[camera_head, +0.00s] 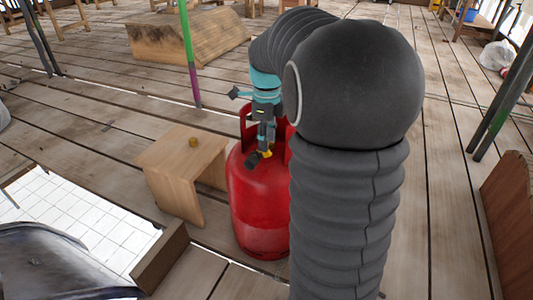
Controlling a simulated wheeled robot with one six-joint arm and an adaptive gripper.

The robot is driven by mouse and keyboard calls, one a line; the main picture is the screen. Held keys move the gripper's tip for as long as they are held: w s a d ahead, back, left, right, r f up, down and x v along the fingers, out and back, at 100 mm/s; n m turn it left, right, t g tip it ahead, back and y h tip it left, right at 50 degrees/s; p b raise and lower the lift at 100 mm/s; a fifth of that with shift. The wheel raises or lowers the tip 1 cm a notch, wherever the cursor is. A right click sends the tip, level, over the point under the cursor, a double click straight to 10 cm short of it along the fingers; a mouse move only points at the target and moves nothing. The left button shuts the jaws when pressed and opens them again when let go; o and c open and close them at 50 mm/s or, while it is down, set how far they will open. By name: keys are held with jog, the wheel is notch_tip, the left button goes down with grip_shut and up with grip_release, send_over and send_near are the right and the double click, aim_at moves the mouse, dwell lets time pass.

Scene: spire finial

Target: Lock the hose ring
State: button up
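A red gas cylinder (258,200) stands upright on the plank floor, partly hidden by my dark arm. My gripper (266,148) points down over its top, inside the red collar. A small yellow, brass-like part (267,155) shows right at the fingertips. A dark rounded piece (253,160) lies beside it on the cylinder's top. I cannot make out a separate hose ring at this size, nor whether the fingers touch these parts. Whether the fingers are open or shut is too small to tell.
A small wooden bench (178,165) stands left of the cylinder with a brass-coloured piece (193,142) on it. A green and purple pole (189,55) rises behind. A floor opening (75,218) lies at lower left. A wooden block (190,38) lies at the back.

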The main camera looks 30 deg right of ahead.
aim_at(265, 154)
jog(key=shift+f+b, duration=0.3)
jog(key=shift+f, duration=1.75)
grip_shut()
